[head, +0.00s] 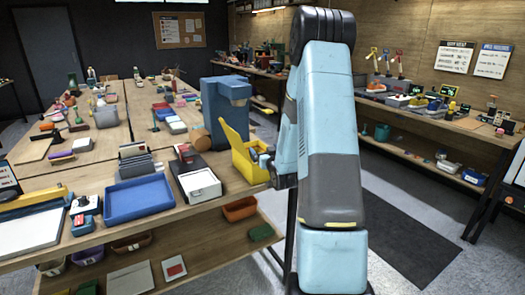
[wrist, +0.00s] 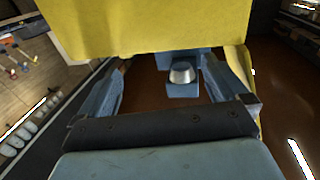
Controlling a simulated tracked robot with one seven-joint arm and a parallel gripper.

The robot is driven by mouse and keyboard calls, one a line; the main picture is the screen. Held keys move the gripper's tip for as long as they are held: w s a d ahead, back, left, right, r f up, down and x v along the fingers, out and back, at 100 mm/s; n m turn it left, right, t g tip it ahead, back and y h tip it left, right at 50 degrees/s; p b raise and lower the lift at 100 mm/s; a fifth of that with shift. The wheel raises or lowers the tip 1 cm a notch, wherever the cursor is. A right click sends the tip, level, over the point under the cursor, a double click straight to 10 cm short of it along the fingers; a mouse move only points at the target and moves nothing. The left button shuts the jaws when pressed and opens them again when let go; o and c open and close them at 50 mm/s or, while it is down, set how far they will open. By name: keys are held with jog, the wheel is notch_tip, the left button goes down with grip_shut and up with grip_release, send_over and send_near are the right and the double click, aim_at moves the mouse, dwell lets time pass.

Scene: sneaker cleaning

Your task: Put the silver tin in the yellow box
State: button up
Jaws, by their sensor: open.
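The yellow box (head: 241,154) stands at the right edge of the table in the head view, beside a large blue machine. Its yellow wall (wrist: 145,25) fills the top of the wrist view. My gripper (head: 263,161) is at the box's right side, small and partly hidden by my arm. In the wrist view my gripper (wrist: 163,72) has its two blue fingers spread apart. A small silver piece (wrist: 182,73), which may be the silver tin, shows beyond the fingers against blue parts; I cannot tell whether it lies in the box. No finger visibly grips it.
The blue machine (head: 226,108) stands just behind the box. A blue tray (head: 138,198) and a white-and-black case (head: 197,181) lie to the left. An orange bin (head: 240,208) is on the shelf below. The floor at right is clear around a dark mat (head: 400,240).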

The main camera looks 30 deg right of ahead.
jog(key=s+a, duration=0.2)
jog(key=s, duration=0.7)
jog(key=s+a+r+n+g, duration=0.1)
jog(key=s+a+r+g, duration=0.15)
jog(key=a+r, duration=0.3)
jog(key=s+a+r+g, duration=0.2)
jog(key=a+r+g, duration=0.2)
jog(key=r, duration=0.3)
jog(key=s+a+r+g+y, duration=0.1)
jog(key=s+a+r+g, duration=0.1)
jog(key=s, duration=0.6)
jog(key=s+a+r+g+y, duration=0.1)
jog(key=s+a+r, duration=0.1)
jog(key=s+a, duration=0.3)
jog(key=s+a+r+g, duration=0.2)
jog(key=s+a+r, duration=0.1)
jog(key=s, duration=0.9)
jog(key=shift+a+n+g+y, duration=0.2)
jog(key=shift+n+g+y, duration=0.15)
jog(key=shift+n+y, duration=0.05)
